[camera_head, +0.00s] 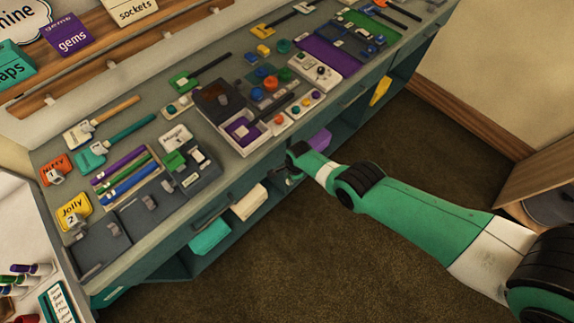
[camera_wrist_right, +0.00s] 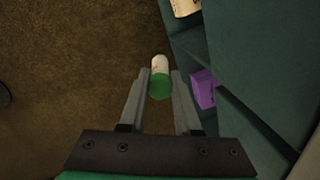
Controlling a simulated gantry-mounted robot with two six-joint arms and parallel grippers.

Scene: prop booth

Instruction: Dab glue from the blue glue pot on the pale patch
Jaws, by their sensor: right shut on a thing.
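My right gripper (camera_head: 292,168) is low in front of the bench's front edge in the head view. In the right wrist view my right gripper (camera_wrist_right: 160,85) is shut on a small green and white cylinder (camera_wrist_right: 160,82), held between the fingertips over the brown floor. What the cylinder is, I cannot tell. A small cluster of round pots stands on the bench; one looks blue (camera_head: 262,72), but I cannot tell if it is the glue pot. I cannot pick out the pale patch for certain. My left gripper is not in view.
The bench (camera_head: 140,262) is crowded with tools, trays and coloured parts. Below it are open shelves with a purple box (camera_head: 320,138), also in the wrist view (camera_wrist_right: 203,90), a cream bundle (camera_head: 248,201) and a teal one (camera_head: 210,236). The floor (camera_head: 330,250) is clear.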

